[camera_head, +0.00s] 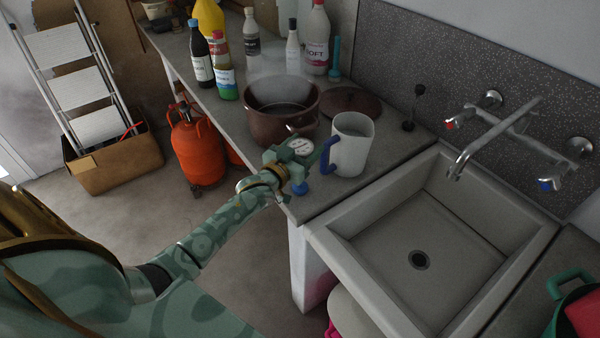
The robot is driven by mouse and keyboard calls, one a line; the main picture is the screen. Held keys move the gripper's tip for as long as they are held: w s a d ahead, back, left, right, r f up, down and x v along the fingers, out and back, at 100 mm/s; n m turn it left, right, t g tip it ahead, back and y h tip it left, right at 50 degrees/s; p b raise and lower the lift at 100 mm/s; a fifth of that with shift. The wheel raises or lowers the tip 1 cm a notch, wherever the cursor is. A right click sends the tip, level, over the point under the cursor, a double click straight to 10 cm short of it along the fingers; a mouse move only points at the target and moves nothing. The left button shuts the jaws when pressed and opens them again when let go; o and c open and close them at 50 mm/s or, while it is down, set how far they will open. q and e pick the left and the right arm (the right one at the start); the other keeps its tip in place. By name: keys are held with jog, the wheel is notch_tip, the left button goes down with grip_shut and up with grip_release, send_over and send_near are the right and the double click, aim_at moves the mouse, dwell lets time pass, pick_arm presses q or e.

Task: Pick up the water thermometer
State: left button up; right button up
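My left gripper (300,165) is at the front edge of the counter, beside the blue handle of a white jug (354,142). A round white dial-like face (302,146) shows at the gripper, and a small blue piece (300,188) shows just below it. I cannot tell whether either belongs to a water thermometer, or whether the gripper's fingers are open or shut. A slim teal-blue upright object (335,56) stands at the back of the counter, apart from the gripper; I cannot tell what it is. My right gripper is not in view.
A brown pot (282,108) stands behind the gripper, its lid (350,101) to the right. Several bottles (224,75) stand farther back. The sink (430,235) with taps is at right. An orange gas cylinder (196,150) and a cardboard box (116,161) are on the floor.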

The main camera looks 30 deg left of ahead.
pick_arm(q)
jog(key=shift+c, duration=1.3)
jog(key=shift+r, duration=0.1)
